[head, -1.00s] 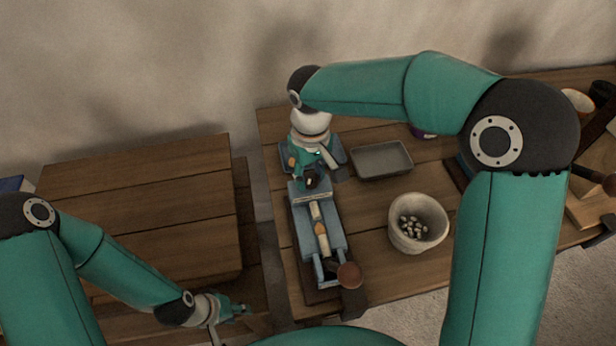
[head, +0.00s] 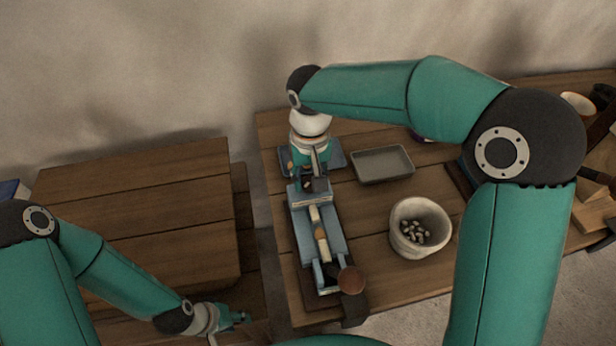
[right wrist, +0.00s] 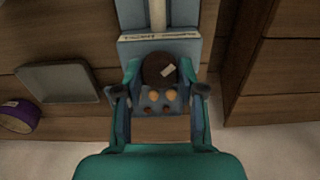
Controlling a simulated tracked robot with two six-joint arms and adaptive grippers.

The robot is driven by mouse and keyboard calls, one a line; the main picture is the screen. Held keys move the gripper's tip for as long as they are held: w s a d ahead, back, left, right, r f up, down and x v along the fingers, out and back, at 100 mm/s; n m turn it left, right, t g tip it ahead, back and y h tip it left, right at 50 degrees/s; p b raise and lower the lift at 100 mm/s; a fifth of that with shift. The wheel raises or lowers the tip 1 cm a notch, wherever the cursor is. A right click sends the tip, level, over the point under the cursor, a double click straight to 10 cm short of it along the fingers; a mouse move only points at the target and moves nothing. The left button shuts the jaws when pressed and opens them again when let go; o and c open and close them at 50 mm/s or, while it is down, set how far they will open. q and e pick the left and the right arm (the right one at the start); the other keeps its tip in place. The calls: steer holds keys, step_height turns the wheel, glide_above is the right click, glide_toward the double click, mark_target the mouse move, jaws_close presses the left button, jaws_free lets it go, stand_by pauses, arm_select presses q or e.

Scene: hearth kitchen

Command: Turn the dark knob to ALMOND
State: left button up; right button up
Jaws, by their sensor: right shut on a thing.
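The dark round knob (right wrist: 158,68) sits on the blue device, below a pale strip (right wrist: 158,37) whose lettering is too small to read surely. A light mark on the knob lies right of its middle, slanting up to the right in the right wrist view. My right gripper (right wrist: 159,76) is shut on the knob, one finger on each side. In the head view the blue device (head: 330,238) stands lengthwise on the table, and my right gripper (head: 312,178) hides most of the knob. My left gripper (head: 240,318) is empty, low at the left; its jaw opening is unclear.
A grey tray (head: 382,164) and a stone bowl (head: 420,228) holding several nuts stand right of the device. A brown ball-ended handle (head: 351,280) is at its near end. A wooden table (head: 140,205) on the left is largely bare.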

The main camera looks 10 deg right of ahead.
mark_target(310, 181)
steer(key=o, duration=1.1)
steer(key=shift+o, duration=0.2)
step_height(310, 181, up, 12)
